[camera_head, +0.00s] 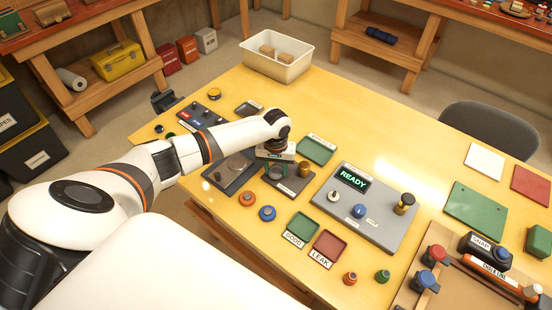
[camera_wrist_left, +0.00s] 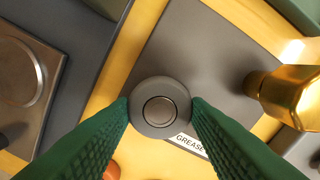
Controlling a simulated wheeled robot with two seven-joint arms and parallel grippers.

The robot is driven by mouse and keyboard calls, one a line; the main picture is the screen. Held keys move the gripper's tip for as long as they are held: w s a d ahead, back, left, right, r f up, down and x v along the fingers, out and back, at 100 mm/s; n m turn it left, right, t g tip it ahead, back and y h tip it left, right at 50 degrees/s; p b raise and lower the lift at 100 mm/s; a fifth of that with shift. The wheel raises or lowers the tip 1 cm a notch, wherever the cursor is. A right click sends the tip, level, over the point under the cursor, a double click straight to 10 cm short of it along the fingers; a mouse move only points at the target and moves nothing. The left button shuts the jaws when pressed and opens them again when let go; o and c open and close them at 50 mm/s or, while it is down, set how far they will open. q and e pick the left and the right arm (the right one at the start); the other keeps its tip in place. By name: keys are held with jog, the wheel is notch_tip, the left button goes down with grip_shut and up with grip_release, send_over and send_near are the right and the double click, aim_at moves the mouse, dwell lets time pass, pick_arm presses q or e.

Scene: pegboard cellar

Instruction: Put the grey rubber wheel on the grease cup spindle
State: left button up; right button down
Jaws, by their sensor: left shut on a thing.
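My left gripper (camera_head: 276,160) is over the dark grey grease board (camera_head: 293,192), near the middle of the table. In the left wrist view its green ridged fingers (camera_wrist_left: 160,104) are shut on the grey rubber wheel (camera_wrist_left: 142,119), one on each side. The wheel is round, with a paler metallic centre. A label reading "GREASE" shows partly below it. A brass cylinder (camera_wrist_left: 287,97) stands on the board to the right and also shows in the head view (camera_head: 304,169). The spindle cannot be told apart from the wheel's centre, and I cannot tell whether they touch. My right gripper is not in view.
A board with a metal disc (camera_head: 232,168) lies left of the grease board. A grey panel (camera_head: 385,232) with a "READY" display and knobs lies right. Green (camera_head: 301,226) and red (camera_head: 329,246) trays are in front. A white bin (camera_head: 277,65) stands behind.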

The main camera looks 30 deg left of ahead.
pick_arm(q)
jog(key=o, duration=1.5)
jog(key=shift+c, duration=0.2)
notch_tip(320, 180, up, 7)
jog(key=p, duration=0.8)
jog(key=shift+f, duration=0.1)
jog(key=shift+f, duration=0.1)
